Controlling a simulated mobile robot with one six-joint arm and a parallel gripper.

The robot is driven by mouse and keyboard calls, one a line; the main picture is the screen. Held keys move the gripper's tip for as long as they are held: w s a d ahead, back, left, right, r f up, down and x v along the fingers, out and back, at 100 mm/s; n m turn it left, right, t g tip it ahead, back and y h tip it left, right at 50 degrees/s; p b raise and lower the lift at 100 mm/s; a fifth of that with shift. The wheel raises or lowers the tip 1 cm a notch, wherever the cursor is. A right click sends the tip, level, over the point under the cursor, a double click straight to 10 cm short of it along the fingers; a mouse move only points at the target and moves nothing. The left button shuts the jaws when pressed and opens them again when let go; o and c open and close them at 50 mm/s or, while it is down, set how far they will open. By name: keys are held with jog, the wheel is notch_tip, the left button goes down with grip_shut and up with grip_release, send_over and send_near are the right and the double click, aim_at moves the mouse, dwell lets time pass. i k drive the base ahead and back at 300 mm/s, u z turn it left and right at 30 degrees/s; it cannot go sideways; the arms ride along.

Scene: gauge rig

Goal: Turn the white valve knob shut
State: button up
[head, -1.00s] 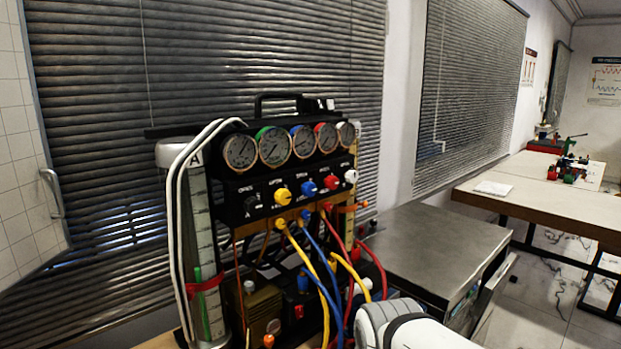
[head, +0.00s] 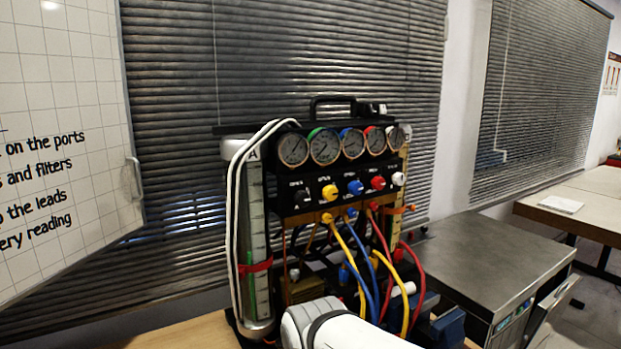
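The white valve knob (head: 398,179) is at the right end of a row of knobs on the front of the black gauge rig (head: 322,210). To its left are a red knob (head: 378,183), a blue knob (head: 355,187), a yellow knob (head: 329,191) and a black knob (head: 303,197). Round gauges sit in a row above the knobs. A white part of my arm shows at the bottom of the head view, in front of the rig's lower part. My gripper is not in the picture. How far the white knob is turned cannot be told.
Yellow, blue and red hoses (head: 383,265) hang in front of the rig. A clear cylinder (head: 256,245) with white hoses stands at its left. A grey-topped cabinet (head: 475,255) is at the right. A whiteboard door (head: 65,130) stands at the far left.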

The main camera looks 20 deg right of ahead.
aim_at(398, 179)
jog(key=u, duration=0.1)
jog(key=k, duration=0.95)
jog(key=z, duration=0.45)
jog(key=i, duration=1.05)
jog(key=z, duration=0.05)
